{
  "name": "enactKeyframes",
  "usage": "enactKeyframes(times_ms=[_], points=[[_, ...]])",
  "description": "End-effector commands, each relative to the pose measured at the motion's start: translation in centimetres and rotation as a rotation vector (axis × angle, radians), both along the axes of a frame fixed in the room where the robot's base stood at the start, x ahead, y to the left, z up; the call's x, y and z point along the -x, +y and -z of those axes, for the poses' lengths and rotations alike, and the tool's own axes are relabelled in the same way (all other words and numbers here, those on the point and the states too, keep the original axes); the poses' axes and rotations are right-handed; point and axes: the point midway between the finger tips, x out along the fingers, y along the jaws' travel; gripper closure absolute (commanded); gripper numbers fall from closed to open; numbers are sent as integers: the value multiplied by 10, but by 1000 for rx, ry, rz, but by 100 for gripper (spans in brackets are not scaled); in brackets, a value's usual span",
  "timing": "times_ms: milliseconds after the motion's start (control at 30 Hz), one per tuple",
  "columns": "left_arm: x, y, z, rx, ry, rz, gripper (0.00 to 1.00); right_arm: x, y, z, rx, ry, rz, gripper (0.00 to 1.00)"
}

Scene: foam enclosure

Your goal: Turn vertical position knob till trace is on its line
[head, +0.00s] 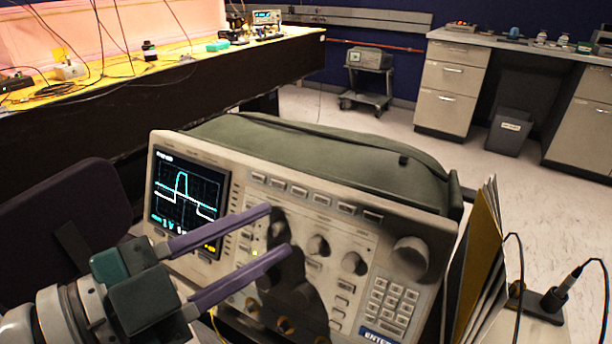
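The oscilloscope (330,200) stands in front of me, its panel facing me at an angle. Its screen (186,198) shows a bright pulse-shaped trace (182,178) and a flatter light line; I cannot tell exactly how far apart they are. My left gripper (279,231) reaches in from the left with two purple fingers spread apart, tips over the left part of the knob area. A small knob (279,230) shows dimly between the fingertips, in dark shadow; contact cannot be told. Knob labels are too small to read. My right gripper is not in view.
Two more small knobs (318,246) and a large knob (411,256) sit to the right, above a keypad (391,303). Upright folders (474,270) and a black probe stand (540,302) are close on the right. A long bench (190,72) runs behind on the left.

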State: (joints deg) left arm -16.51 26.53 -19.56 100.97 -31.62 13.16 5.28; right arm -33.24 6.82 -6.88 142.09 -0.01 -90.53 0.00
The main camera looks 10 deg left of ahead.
Motion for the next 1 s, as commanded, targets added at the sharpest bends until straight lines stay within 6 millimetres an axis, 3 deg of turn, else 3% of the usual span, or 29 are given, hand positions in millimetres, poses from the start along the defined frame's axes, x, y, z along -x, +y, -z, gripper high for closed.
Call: enactKeyframes(times_ms=[367,800,1000], points=[[3,2,1,0,3,-1,53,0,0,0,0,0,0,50],[63,41,-5,-1,5,-1,53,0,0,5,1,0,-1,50],[80,52,-8,0,4,-1,53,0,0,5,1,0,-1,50]])
